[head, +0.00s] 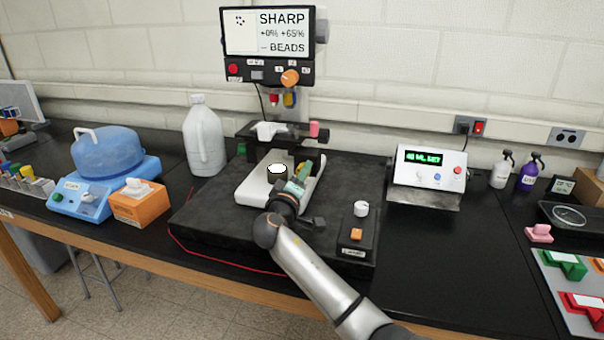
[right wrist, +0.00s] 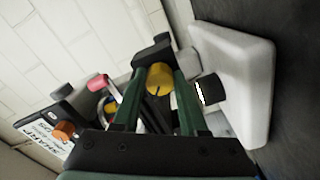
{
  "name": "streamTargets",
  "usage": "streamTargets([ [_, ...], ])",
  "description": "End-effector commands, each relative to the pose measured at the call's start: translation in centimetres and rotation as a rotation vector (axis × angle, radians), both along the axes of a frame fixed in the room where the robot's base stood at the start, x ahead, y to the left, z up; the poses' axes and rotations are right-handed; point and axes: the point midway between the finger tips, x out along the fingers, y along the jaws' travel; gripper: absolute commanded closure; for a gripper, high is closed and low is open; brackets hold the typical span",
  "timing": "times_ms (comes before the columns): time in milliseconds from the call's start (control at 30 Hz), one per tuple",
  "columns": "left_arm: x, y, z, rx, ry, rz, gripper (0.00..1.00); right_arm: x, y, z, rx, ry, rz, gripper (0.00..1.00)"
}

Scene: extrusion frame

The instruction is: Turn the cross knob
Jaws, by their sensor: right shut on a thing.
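A round yellow knob (right wrist: 160,78) shows between the two green fingers of my right gripper (right wrist: 155,92) in the right wrist view. The jaws are shut on this knob. I cannot make out a cross shape on it. In the head view my right gripper (head: 299,178) reaches in from the lower right over the white base (head: 257,190) of a stand, and its fingers mostly hide the knob. A dark round knob with a white face (head: 277,169) is just left of the gripper, and shows also in the right wrist view (right wrist: 209,89). My left gripper is not in view.
The stand sits on a black slab (head: 205,220) with a control box (head: 357,232) at its right. A display panel (head: 268,45) stands behind. A white jug (head: 203,135) and orange tissue box (head: 139,204) are left. A readout box (head: 430,167) is right.

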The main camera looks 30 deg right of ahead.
Motion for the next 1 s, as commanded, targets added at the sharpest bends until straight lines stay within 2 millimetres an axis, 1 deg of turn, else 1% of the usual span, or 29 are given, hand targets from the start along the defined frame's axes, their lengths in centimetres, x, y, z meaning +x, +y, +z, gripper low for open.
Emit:
streamTargets([
  [367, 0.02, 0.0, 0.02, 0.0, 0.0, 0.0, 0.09, -0.04, 0.0, -0.19, -0.001, 0.007, -0.002, 1.0],
  [400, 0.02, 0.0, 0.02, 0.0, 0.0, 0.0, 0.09, -0.04, 0.0, -0.19, -0.001, 0.006, -0.002, 0.57],
  [600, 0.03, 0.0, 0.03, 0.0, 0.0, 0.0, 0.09, -0.02, 0.01, -0.12, -0.001, 0.006, -0.001, 0.34],
  [667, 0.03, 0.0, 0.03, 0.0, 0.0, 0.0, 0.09, -0.02, 0.01, -0.1, -0.002, 0.004, 0.0, 0.28],
  [900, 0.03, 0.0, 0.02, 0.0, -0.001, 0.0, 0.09, -0.03, 0.04, -0.04, -0.001, 0.003, 0.0, 0.28],
  [1000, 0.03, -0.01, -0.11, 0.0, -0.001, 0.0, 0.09, -0.29, 0.45, -0.1, -0.001, 0.002, 0.001, 0.28],
])
